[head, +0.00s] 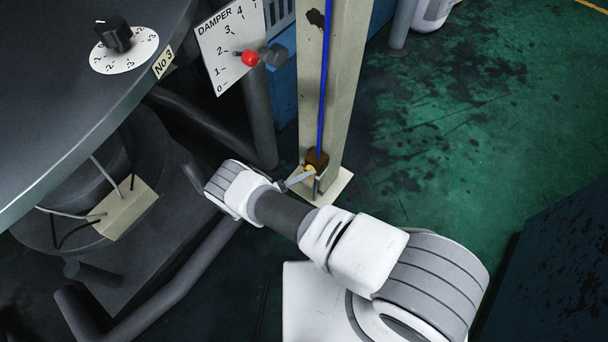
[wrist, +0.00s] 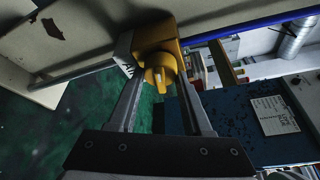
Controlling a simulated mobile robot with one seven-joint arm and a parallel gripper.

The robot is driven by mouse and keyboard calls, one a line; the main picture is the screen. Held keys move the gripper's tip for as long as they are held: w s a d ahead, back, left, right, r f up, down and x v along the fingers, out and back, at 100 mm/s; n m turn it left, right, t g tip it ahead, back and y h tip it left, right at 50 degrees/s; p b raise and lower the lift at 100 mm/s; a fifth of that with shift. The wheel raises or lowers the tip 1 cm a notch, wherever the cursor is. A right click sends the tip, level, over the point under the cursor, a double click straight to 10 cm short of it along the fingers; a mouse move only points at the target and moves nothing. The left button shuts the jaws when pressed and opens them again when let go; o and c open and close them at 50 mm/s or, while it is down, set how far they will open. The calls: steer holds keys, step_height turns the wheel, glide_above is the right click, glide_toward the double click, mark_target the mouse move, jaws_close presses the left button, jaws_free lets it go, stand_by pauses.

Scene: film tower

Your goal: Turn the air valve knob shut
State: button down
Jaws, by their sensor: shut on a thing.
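The air valve knob (wrist: 157,77) is yellow and round with a raised grip. It sits on a yellow valve body (wrist: 154,38) on a pale post. In the wrist view it lies between the two fingers of my gripper (wrist: 159,68), which is shut on it. In the head view my gripper (head: 304,177) reaches the valve low on the post, just above its base plate. There the valve body (head: 318,158) looks brownish, and only a small yellow part of the knob (head: 310,168) shows. The knob's grip stands roughly upright in the wrist picture; I cannot tell its marked setting.
The pale post (head: 341,75) carries a blue pipe (head: 326,70) down to the valve. A damper plate (head: 221,55) with a red-tipped lever (head: 250,58) and a black dial (head: 114,36) are at upper left. Green floor (head: 450,130) right of the post is clear.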

steer(key=shift+n+h, duration=0.4)
steer(key=shift+n, duration=0.6)
steer(key=shift+c, duration=1.7)
jaws_free()
